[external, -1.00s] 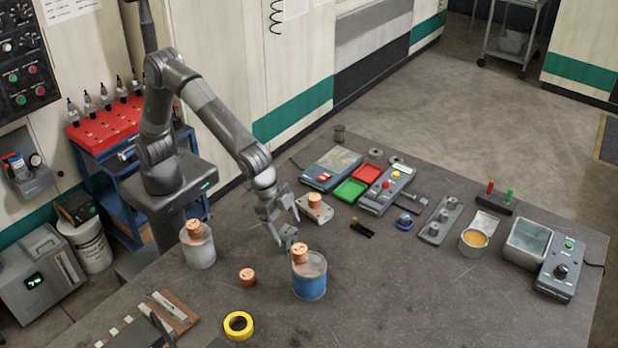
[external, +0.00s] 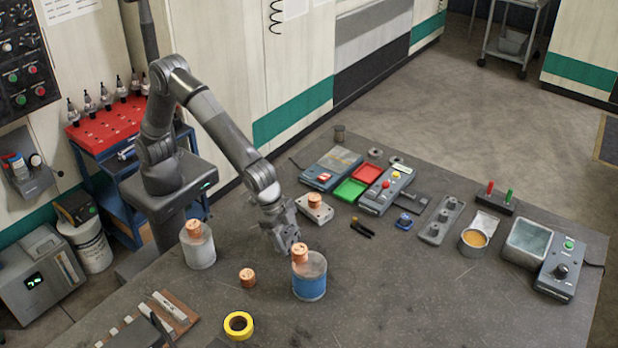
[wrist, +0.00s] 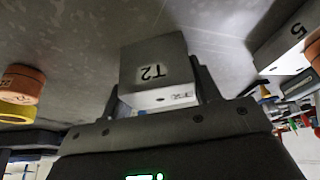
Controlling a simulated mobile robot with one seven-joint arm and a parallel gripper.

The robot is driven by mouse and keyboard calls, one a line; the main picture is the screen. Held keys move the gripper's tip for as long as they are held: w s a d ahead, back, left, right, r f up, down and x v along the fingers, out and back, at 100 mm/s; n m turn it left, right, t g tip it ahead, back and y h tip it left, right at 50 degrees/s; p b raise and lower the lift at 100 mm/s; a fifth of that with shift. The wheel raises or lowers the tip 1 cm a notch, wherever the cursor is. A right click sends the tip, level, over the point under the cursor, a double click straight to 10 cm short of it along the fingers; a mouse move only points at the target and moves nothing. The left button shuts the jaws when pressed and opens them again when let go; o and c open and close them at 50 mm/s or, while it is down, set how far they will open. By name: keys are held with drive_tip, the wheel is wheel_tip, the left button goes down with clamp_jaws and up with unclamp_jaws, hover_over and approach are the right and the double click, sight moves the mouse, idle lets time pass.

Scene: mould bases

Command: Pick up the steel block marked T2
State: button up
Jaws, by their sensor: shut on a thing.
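The steel block marked T2 (wrist: 154,70) is a grey cube with a black label, seen close up in the wrist view. My gripper (wrist: 156,88) is shut on it, with one dark finger on each side of the block. In the external view my gripper (external: 286,240) is low over the table, just behind the blue and white cylinder with a copper piece on top (external: 309,283). There the block is mostly hidden by the fingers. I cannot tell whether it touches the table.
Copper-topped pieces stand close by: a pale cylinder (external: 198,250) and a steel plate (external: 315,213). A loose copper cylinder (external: 247,277) and a yellow tape roll (external: 238,338) lie in front.

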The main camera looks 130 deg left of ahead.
clamp_jaws()
drive_tip(key=shift+r, duration=0.1)
idle(0.4)
